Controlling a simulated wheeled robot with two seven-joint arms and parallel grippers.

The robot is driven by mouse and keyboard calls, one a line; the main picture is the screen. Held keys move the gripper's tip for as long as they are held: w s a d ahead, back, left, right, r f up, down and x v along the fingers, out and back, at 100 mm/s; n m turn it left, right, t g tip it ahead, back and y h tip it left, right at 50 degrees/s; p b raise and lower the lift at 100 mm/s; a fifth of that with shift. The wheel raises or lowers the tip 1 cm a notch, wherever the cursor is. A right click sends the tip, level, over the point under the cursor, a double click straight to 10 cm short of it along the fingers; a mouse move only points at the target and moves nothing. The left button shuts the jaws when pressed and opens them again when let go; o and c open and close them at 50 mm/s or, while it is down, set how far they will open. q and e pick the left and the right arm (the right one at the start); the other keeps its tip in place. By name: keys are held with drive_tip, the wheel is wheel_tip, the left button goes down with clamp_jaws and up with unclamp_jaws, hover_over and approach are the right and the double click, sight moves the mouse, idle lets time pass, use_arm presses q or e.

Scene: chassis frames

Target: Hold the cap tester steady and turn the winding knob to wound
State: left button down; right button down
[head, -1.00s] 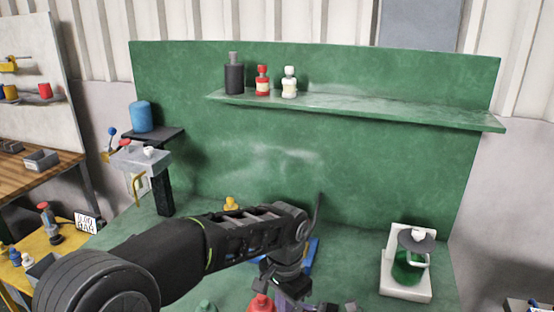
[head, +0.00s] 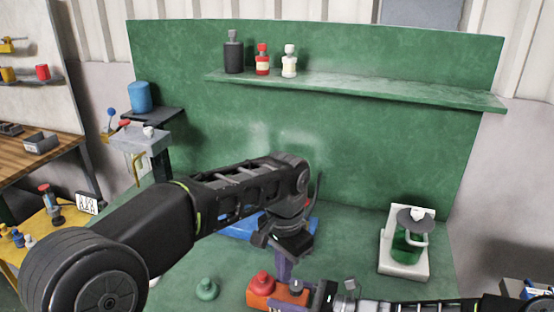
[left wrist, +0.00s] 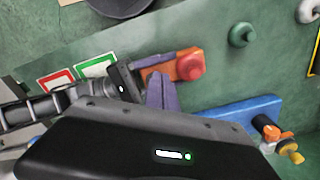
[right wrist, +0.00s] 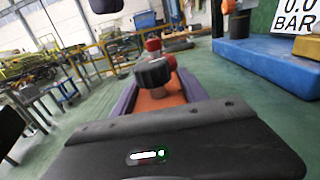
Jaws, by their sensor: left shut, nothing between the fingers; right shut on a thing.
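The orange cap tester (head: 262,299) lies at the front of the bench, with a red dome (head: 261,281) and a dark knob (head: 296,287) on top. My right gripper (head: 318,298) is shut on the tester's right end; in the right wrist view its purple fingers flank the orange body (right wrist: 160,101), below the dark-and-red knob (right wrist: 153,72). My left gripper (head: 284,272) points down, shut and empty, just above and behind the knob. In the left wrist view its fingers (left wrist: 158,92) are together beside the orange body (left wrist: 160,71). Contact with the knob cannot be told.
A blue fixture (head: 240,226) lies behind my left arm. A green knob-like part (head: 206,289) sits left of the tester. A white stand with a green bottle (head: 407,247) is at the right. Red and green framed cards (left wrist: 97,66) lie near the bench edge.

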sight(290, 287)
use_arm(q)
drive_tip(key=shift+s+d+r, duration=0.25)
drive_tip(key=shift+d+r, duration=0.25)
drive_tip(key=shift+f, duration=0.1)
wheel_tip(290, 287, down, 7)
idle(0.8)
drive_tip(key=shift+w+d, duration=0.15)
drive_tip(key=shift+w, duration=0.05)
idle(0.6)
